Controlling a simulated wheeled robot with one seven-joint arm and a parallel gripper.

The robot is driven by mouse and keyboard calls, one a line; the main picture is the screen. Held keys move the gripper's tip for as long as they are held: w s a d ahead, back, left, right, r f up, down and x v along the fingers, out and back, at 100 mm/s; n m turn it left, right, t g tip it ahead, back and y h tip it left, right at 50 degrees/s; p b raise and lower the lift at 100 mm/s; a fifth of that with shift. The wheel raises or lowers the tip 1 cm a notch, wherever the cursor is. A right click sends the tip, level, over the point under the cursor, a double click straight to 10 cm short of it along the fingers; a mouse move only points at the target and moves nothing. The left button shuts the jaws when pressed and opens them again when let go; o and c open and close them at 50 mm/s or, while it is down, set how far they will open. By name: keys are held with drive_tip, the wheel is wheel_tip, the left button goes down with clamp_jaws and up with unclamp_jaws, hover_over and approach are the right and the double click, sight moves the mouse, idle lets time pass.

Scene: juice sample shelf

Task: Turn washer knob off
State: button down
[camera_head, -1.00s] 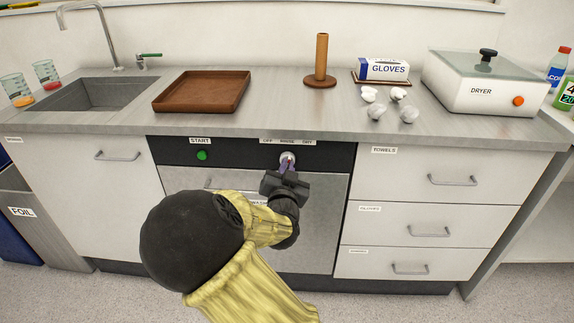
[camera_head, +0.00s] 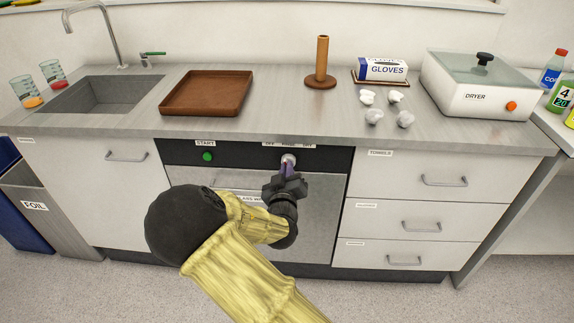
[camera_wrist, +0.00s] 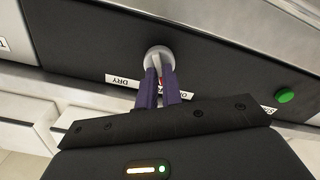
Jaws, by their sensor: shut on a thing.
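The washer knob (camera_head: 288,160) is a round light-grey dial on the dark panel (camera_head: 240,155) of the washer. It also shows in the wrist view (camera_wrist: 158,56), at the top middle. My gripper (camera_head: 287,168) reaches it from the front, and its two purple fingers (camera_wrist: 160,75) are shut on the knob. Labels sit above the knob; in the wrist view one reads DRY (camera_wrist: 124,81), and another is mostly hidden behind my gripper. The knob's pointer direction cannot be made out.
A green START button (camera_head: 208,157) sits left on the same panel. Drawers with handles (camera_head: 444,181) are to the right. The counter above holds a brown tray (camera_head: 165,107), a glove box (camera_head: 382,69), crumpled white pieces (camera_head: 374,117) and a dryer (camera_head: 480,100).

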drive_tip(key=shift+n+p, duration=0.3)
drive_tip(key=shift+n, duration=0.3)
drive_tip(key=shift+f, duration=0.1)
drive_tip(key=c, duration=1.6)
unclamp_jaws()
drive_tip(key=shift+o, duration=0.2)
drive_tip(key=s+p, duration=0.9)
drive_tip(key=s, duration=0.8)
drive_tip(key=shift+s+a, duration=0.2)
drive_tip(key=shift+a, duration=0.1)
